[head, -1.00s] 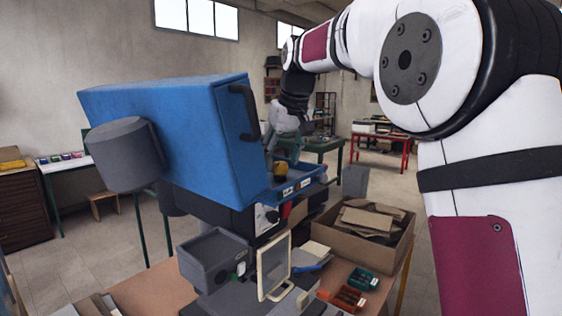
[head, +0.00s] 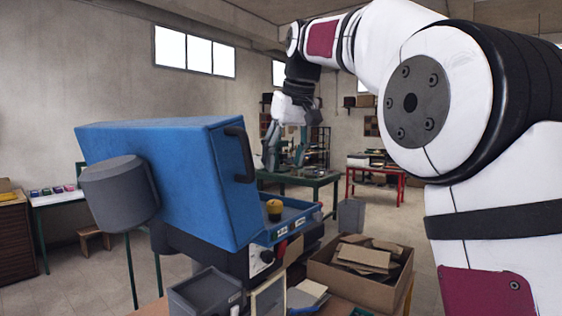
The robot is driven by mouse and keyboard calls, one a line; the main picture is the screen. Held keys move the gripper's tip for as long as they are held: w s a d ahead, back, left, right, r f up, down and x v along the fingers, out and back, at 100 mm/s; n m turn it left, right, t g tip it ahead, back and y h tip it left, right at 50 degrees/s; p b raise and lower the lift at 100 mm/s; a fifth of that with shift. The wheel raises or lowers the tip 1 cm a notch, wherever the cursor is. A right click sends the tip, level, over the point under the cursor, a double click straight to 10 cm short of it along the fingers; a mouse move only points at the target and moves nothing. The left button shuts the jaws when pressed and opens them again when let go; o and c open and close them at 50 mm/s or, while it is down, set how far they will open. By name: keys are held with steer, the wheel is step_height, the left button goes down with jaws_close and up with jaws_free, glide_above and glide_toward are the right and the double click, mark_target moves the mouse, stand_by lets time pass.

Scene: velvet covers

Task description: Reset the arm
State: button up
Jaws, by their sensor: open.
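My arm rises on the right of the head view and reaches left across the top. It bends down to my gripper (head: 284,150), which hangs with its fingers down, to the right of the blue machine cover (head: 165,165). The gripper is open, and I see nothing between its fingers. It is above and apart from the blue tray (head: 292,222) on the machine, where a small yellow and black object (head: 274,209) sits.
A cardboard box (head: 345,285) of cardboard pieces stands right of the machine. A grey bin (head: 190,293) is in front. A green table (head: 315,181) and a red table (head: 376,180) stand farther back. Open air surrounds the gripper above the tray.

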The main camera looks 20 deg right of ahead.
steer(key=s+a+f+m, duration=0.1)
steer(key=s+f, duration=0.2)
steer(key=s, duration=0.6)
steer(key=s+f, duration=0.3)
steer(key=s, duration=0.6)
steer(key=s+f+m+t, duration=0.1)
steer(key=s+f, duration=1.3)
steer(key=s, duration=0.1)
steer(key=shift+s+f+h, duration=0.15)
steer(key=shift+f+h, duration=0.1)
steer(key=shift+h, duration=0.15)
